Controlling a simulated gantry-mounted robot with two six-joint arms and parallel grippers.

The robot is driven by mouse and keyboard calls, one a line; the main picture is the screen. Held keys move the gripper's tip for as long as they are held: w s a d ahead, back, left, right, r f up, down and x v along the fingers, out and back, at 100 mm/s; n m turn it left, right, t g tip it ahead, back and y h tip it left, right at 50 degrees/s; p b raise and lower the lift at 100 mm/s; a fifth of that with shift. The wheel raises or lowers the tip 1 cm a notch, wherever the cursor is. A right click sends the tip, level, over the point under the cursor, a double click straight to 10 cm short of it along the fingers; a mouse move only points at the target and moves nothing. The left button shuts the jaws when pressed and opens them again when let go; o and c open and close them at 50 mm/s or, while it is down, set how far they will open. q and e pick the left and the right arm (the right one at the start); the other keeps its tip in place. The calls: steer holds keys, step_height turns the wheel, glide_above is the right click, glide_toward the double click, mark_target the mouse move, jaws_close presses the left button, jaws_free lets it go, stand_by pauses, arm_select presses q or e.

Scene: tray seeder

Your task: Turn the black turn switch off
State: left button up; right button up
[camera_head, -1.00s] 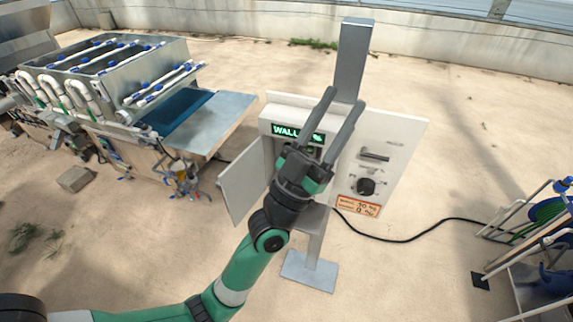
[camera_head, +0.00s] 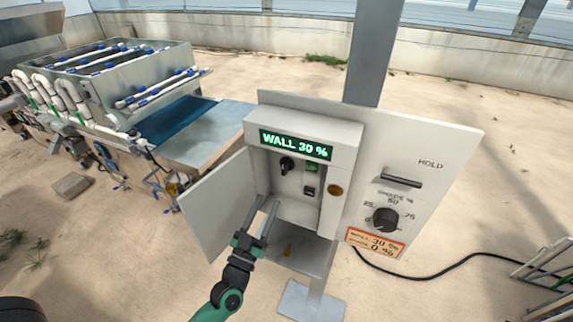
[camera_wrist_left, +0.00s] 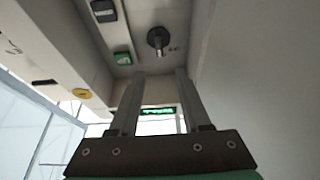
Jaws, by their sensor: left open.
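The black turn switch (camera_head: 287,165) sits inside the open control box (camera_head: 340,135), at the upper left of its recess, under the green display reading "WALL 30 %". It also shows in the left wrist view (camera_wrist_left: 158,40), on the box's back panel beyond the fingers. My left gripper (camera_head: 268,203) is open and empty, at the lower left opening of the box, below the switch and apart from it. In the wrist view its two fingers (camera_wrist_left: 155,80) point toward the panel. My right gripper is not in view.
A green-lit "UP" button (camera_head: 312,167) and a black rocker (camera_head: 309,191) sit beside the switch. The box door (camera_head: 212,208) hangs open at left. A large black knob (camera_head: 383,219) and a slot handle (camera_head: 401,181) are on the right panel.

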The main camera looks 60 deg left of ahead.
mark_target(283, 167)
arm_select(q)
steer(key=x, duration=1.1)
steer(key=shift+w+a+r, duration=0.15)
steer(key=shift+w+r, duration=0.05)
steer(key=shift+c, duration=0.3)
jaws_close()
